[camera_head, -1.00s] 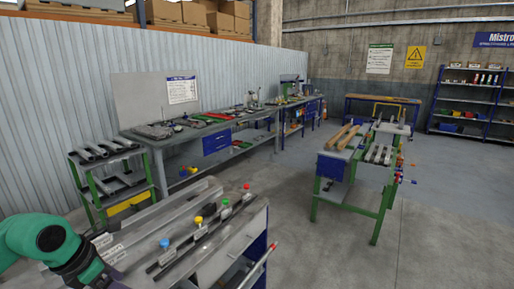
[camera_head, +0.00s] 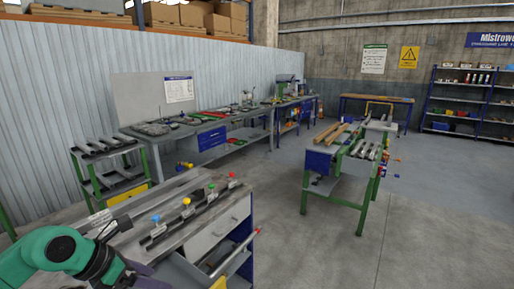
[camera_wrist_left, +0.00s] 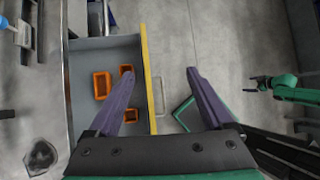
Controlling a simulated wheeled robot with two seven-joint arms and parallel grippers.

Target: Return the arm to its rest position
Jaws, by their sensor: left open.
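My left arm (camera_head: 62,250), green with a black wrist, reaches in at the lower left of the head view. Its gripper is mostly cut off by the bottom edge there, with a bit of purple showing. In the left wrist view my left gripper (camera_wrist_left: 160,75) has its two purple fingers wide apart with nothing between them. It hangs above the yellow front edge of an open drawer (camera_wrist_left: 88,58). A green arm with a small dark end (camera_wrist_left: 256,84), seemingly my right, shows at the right of that view; its jaws are too small to read.
The near bench (camera_head: 205,222) carries dark rails with coloured knobs (camera_head: 186,203). Orange bins (camera_wrist_left: 102,85) lie in the drawer. A green-legged rack (camera_head: 110,170) stands at left, a long workbench (camera_head: 165,142) behind, a green-legged stand (camera_head: 335,200) at right. Open floor (camera_head: 290,235) lies between.

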